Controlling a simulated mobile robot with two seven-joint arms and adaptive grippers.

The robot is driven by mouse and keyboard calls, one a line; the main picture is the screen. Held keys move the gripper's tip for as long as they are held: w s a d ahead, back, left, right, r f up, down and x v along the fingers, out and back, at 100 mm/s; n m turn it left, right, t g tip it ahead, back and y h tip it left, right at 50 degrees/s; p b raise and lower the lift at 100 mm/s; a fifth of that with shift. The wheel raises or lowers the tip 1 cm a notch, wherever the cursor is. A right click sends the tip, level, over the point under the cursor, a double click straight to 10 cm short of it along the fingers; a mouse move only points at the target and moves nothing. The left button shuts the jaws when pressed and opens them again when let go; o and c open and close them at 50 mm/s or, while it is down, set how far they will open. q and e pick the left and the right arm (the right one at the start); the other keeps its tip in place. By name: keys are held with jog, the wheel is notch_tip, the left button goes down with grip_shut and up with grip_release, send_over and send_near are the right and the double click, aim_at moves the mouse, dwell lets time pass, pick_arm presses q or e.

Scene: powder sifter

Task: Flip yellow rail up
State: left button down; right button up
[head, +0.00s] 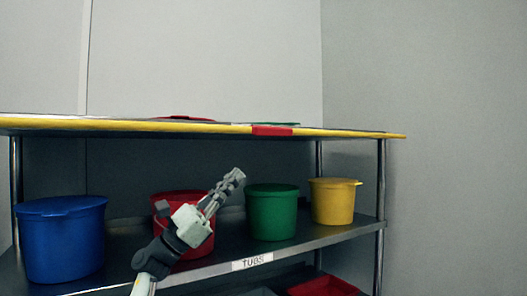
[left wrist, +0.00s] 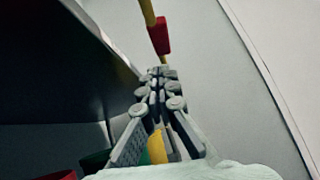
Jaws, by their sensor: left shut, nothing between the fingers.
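The yellow rail (head: 350,133) runs along the front edge of the shelf's top board, with a red sleeve (head: 272,130) on it right of the middle. In the left wrist view the rail (left wrist: 147,12) and the red sleeve (left wrist: 160,37) show just beyond the fingertips. My left gripper (head: 236,174) is shut and empty, below and a little left of the sleeve, in front of the tubs. It points up and right and also shows in the left wrist view (left wrist: 159,72). It appears apart from the rail. My right gripper is in neither view.
A blue tub (head: 62,240), a red tub (head: 166,197) partly behind my gripper, a green tub (head: 272,214) and a yellow tub (head: 333,203) stand on the middle shelf. A label (head: 252,261) reads TUBS. A metal post (head: 381,190) stands at the right. The wall beyond is bare.

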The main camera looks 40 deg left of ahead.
aim_at(264, 130)
pick_arm(q)
jog(key=p+x, duration=0.1)
jog(key=x, duration=0.9)
jog(key=shift+p, duration=0.35)
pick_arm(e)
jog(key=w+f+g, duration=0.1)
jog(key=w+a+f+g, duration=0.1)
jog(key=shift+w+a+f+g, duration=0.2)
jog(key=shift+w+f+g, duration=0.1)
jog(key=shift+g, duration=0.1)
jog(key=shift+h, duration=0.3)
pick_arm(q)
jog(key=shift+d+r+n+t+y+p, duration=0.15)
jog(key=shift+n+t+y+p, duration=0.15)
jog(key=shift+n+y, duration=0.15)
jog(key=shift+d+r+n+t+y+p, duration=0.1)
jog(key=shift+n+t+y+p, duration=0.2)
jog(key=shift+n, duration=0.25)
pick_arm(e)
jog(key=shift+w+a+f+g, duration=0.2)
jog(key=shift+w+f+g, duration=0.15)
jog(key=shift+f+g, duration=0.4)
